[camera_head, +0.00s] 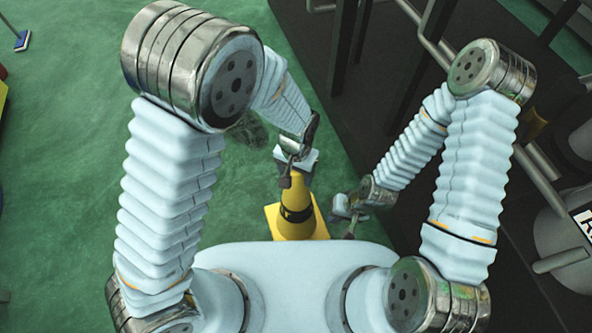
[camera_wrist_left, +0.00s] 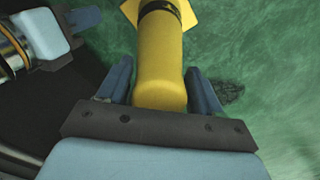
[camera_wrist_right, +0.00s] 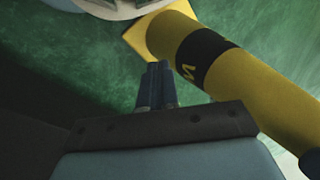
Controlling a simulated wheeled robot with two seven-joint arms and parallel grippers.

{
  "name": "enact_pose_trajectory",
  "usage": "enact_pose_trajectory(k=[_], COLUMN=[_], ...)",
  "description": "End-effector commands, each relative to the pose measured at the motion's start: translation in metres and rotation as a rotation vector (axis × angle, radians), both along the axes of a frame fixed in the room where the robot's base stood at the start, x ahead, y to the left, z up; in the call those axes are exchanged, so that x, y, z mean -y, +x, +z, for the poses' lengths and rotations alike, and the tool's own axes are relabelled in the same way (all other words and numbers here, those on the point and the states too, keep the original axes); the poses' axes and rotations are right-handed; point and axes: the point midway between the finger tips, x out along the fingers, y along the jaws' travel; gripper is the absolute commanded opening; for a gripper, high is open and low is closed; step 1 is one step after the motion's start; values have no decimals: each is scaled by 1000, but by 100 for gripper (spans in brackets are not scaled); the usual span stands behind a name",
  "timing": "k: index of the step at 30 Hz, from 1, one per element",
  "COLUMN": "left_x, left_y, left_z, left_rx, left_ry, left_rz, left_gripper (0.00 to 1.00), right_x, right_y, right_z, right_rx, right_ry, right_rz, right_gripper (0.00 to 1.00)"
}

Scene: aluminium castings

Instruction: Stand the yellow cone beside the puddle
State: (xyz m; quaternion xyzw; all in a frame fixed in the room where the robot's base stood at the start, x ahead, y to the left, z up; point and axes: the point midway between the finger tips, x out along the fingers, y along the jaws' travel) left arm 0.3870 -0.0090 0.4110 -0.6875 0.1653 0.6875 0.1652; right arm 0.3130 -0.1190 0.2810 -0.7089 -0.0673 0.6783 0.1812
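The yellow cone (camera_head: 297,222), with a black band and a square yellow base, is below my left gripper (camera_head: 296,178) in the head view. In the left wrist view, the fingers of my left gripper (camera_wrist_left: 160,75) lie against both sides of the cone's upper part (camera_wrist_left: 160,60). I cannot tell whether the base touches the floor. My right gripper (camera_wrist_right: 156,85) has its fingers together, empty, beside the cone (camera_wrist_right: 255,90). A dark patch on the green floor, apparently the puddle (camera_head: 250,134), lies behind and left of the cone; it also shows in the left wrist view (camera_wrist_left: 230,91).
Dark machinery with metal pipes (camera_head: 430,45) stands along the right, close to my right arm. A blue broom head (camera_head: 22,41) is at the far upper left. The green floor (camera_head: 70,130) on the left is mostly clear.

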Motion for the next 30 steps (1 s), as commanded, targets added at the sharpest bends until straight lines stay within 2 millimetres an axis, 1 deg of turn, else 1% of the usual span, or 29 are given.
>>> enact_pose_trajectory(k=[1, 3, 10, 14, 17, 24, 27, 30], left_x=[0, 0, 0, 0, 1, 1, 0, 0], left_y=[0, 0, 0, 1, 1, 1, 1, 0], left_z=[0, 0, 1, 10, 27, 84, 102, 115], left_rx=[0, 0, 0, 2, 4, 4, 3, 1], left_ry=[0, 0, 0, -2, -4, -4, -4, -2], left_rz=[0, 0, 0, 0, 0, -1, 0, 0], left_gripper=[73, 81, 81, 81, 81, 81, 81, 81], right_x=[0, 0, 0, -1, -2, -4, -5, -6], right_y=[0, 0, 0, 0, -1, -2, -2, -2], right_z=[0, 0, 1, 4, 6, 14, 16, 17], right_rx=[0, 0, 0, 0, -2, -3, -4, -4], right_ry=[0, 0, 0, 2, 2, 6, 8, 9], right_rz=[0, 0, 0, 1, 3, 8, 9, 9], right_gripper=[0, 0, 0, 0, 0, 0, 0, 0])
